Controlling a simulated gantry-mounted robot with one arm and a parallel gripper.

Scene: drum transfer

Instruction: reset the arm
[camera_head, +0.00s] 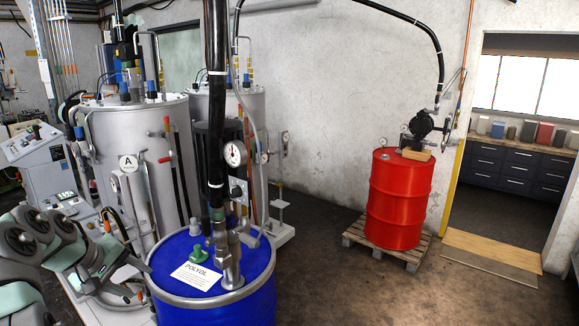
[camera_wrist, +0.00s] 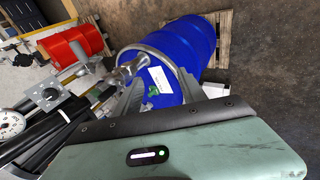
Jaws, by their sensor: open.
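My arm comes in from the lower left in the head view, with pale green and grey links. My gripper (camera_head: 134,284) is beside the left side of the blue drum, low in the picture. In the wrist view my gripper (camera_wrist: 158,84) has its two grey fingers apart, with the blue drum's top showing between and beyond them. Nothing shows held between the fingers. Whether a finger touches the drum I cannot tell.
The blue drum (camera_head: 213,298) has a POLYOL label, a green cap (camera_head: 201,253) and a standing pipe with a black hose (camera_head: 215,100). Steel tanks (camera_head: 130,140) stand behind. A red drum (camera_head: 398,205) sits on a pallet (camera_head: 385,247). Floor between the drums is clear.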

